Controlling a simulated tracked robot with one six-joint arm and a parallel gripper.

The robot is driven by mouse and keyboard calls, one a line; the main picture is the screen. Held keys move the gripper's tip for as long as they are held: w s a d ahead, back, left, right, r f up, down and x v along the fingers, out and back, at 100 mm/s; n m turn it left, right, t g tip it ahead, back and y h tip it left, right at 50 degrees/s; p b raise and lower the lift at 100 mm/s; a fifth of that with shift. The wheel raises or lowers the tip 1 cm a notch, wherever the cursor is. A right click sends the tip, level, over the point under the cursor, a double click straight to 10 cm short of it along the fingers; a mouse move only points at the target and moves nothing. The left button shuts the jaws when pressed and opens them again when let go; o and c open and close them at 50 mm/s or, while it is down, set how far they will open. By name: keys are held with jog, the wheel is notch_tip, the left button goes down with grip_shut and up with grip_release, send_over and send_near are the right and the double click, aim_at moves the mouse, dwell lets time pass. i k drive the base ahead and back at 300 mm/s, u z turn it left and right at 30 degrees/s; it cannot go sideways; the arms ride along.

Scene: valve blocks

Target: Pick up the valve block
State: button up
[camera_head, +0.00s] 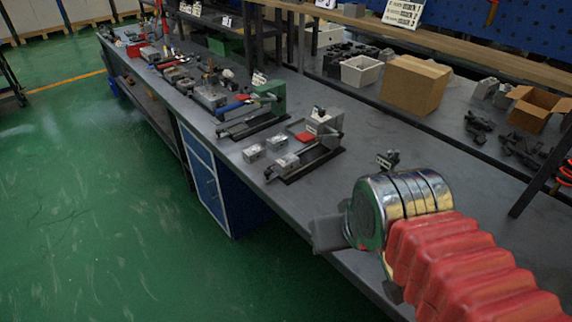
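Two small silver valve blocks lie side by side on the grey workbench (225,146): the nearer-left block (254,153) and the block just right of it (276,143). Another silver block-like part (287,162) sits on the black base of a grey fixture (322,128) beside them. My arm comes in from the lower right with a red ribbed sleeve and shiny rings. A grey part of my gripper (328,233) shows at its end, over the bench's front edge, to the right of and apart from the blocks. Its fingers are mostly hidden, so its opening cannot be seen.
A green fixture (262,104) stands left of the blocks, with more tools farther along the bench. A closed cardboard box (415,84), a white bin (361,71) and an open box (540,108) stand behind. A blue cabinet (208,183) is below. Green floor is clear at left.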

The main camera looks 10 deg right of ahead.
aim_at(288, 162)
jog(key=z, duration=0.05)
jog(key=k, duration=0.5)
jog(key=u, duration=1.3)
jog(key=i, duration=1.45)
jog(key=u, duration=0.05)
